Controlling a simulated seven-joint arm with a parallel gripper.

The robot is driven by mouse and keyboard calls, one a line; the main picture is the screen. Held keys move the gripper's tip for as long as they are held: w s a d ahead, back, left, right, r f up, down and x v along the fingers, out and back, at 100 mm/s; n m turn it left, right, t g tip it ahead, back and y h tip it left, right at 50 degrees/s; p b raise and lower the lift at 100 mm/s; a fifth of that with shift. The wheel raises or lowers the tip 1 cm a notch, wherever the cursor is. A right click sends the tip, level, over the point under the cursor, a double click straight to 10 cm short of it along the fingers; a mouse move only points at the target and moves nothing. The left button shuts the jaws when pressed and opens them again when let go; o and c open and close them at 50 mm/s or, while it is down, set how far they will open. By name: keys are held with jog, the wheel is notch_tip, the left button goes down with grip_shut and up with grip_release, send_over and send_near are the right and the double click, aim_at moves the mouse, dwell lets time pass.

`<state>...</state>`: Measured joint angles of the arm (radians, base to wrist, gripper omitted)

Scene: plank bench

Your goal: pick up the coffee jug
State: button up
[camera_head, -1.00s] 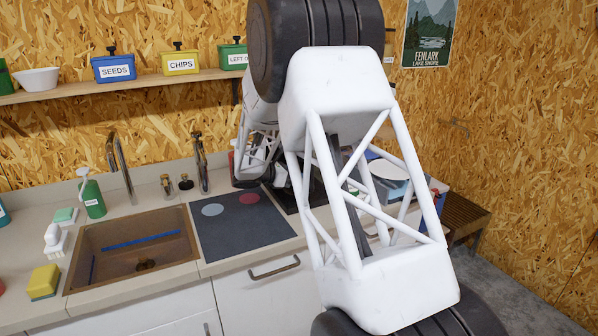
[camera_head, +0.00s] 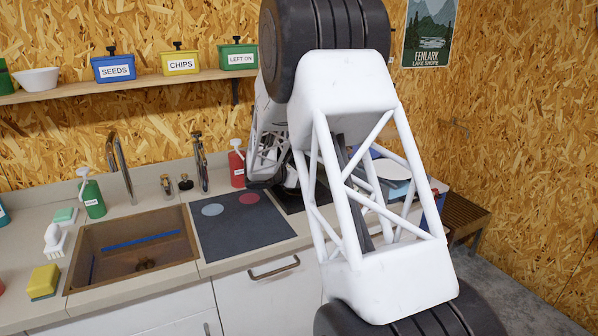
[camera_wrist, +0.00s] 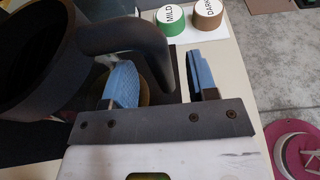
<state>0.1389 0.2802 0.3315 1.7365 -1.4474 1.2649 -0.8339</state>
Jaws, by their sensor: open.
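The coffee jug (camera_wrist: 35,55) is dark, with a wide round body cut off by the left edge of the wrist view. Its thick dark handle (camera_wrist: 125,36) curves out to the right and down. My gripper (camera_wrist: 162,80) is open, with one blue-padded finger on each side of the lower part of the handle. Whether either pad touches the handle I cannot tell. In the head view, my own arm covers the gripper and I cannot make out the jug.
A green-sided MILD canister (camera_wrist: 171,20) and a brown DARK canister (camera_wrist: 206,15) stand beyond the fingers. In the head view, a red bottle (camera_head: 237,166) stands behind the dark hob panel (camera_head: 240,228), left of my arm. The sink (camera_head: 135,250) is farther left.

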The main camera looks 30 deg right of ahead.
jog(key=shift+x, duration=1.9)
grip_shut()
